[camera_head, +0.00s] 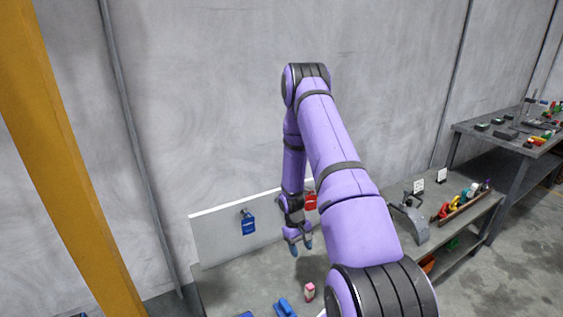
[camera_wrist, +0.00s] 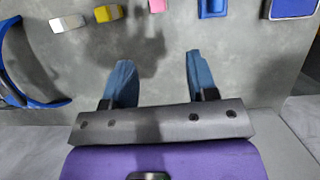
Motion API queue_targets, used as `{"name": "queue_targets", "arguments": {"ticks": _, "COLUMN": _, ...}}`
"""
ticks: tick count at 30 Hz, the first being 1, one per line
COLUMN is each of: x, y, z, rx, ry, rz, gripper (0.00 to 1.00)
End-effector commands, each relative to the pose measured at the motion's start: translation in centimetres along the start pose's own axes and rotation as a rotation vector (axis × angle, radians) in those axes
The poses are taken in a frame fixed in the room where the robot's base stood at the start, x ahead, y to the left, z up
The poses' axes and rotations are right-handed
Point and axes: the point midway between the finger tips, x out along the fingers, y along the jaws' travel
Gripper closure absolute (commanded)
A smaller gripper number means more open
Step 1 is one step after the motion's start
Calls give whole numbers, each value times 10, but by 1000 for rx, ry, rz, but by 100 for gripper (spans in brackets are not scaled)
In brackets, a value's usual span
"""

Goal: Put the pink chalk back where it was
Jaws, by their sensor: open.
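A pink piece (camera_head: 309,291), which looks like the pink chalk, is on the grey bench near the bottom of the head view. In the wrist view a pink piece (camera_wrist: 157,5) is cut off by the top edge, so its full shape is hidden. My gripper (camera_head: 301,246) is above the bench, near the back board, apart from the pink piece. In the wrist view my gripper (camera_wrist: 159,62) has its blue fingertips spread with nothing between them. I cannot tell which spot the chalk came from.
A yellow piece (camera_wrist: 107,13) and a white piece (camera_wrist: 60,22) are left of the pink one; a blue item (camera_wrist: 213,8) is right of it. A blue padlock (camera_head: 248,224) and a red padlock (camera_head: 310,201) hang on the white board (camera_head: 215,235). Bench surface under my gripper looks clear.

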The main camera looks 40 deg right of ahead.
Motion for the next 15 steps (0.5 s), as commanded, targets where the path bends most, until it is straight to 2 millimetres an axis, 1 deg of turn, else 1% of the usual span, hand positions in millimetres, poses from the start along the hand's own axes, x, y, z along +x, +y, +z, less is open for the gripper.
{"name": "queue_targets", "arguments": {"ticks": 1, "x": -28, "y": -4, "z": -2, "rx": -3, "ry": 26, "rz": 14, "gripper": 47}}
{"name": "queue_targets", "arguments": {"ticks": 2, "x": -42, "y": -7, "z": -2, "rx": -3, "ry": 38, "rz": 21, "gripper": 47}}
{"name": "queue_targets", "arguments": {"ticks": 3, "x": -60, "y": -10, "z": -1, "rx": -5, "ry": 55, "rz": 29, "gripper": 47}}
{"name": "queue_targets", "arguments": {"ticks": 5, "x": -87, "y": -16, "z": 2, "rx": -7, "ry": 77, "rz": 40, "gripper": 47}}
{"name": "queue_targets", "arguments": {"ticks": 6, "x": -105, "y": -21, "z": 3, "rx": -8, "ry": 94, "rz": 47, "gripper": 47}}
{"name": "queue_targets", "arguments": {"ticks": 8, "x": -130, "y": -28, "z": 8, "rx": -10, "ry": 119, "rz": 56, "gripper": 47}}
{"name": "queue_targets", "arguments": {"ticks": 9, "x": -147, "y": -33, "z": 11, "rx": -12, "ry": 135, "rz": 63, "gripper": 47}}
{"name": "queue_targets", "arguments": {"ticks": 11, "x": -171, "y": -41, "z": 17, "rx": -14, "ry": 160, "rz": 70, "gripper": 47}}
{"name": "queue_targets", "arguments": {"ticks": 12, "x": -187, "y": -47, "z": 22, "rx": -16, "ry": 177, "rz": 75, "gripper": 47}}
{"name": "queue_targets", "arguments": {"ticks": 14, "x": -210, "y": -55, "z": 30, "rx": -19, "ry": 201, "rz": 81, "gripper": 47}}
{"name": "queue_targets", "arguments": {"ticks": 15, "x": -224, "y": -61, "z": 36, "rx": -22, "ry": 219, "rz": 85, "gripper": 47}}
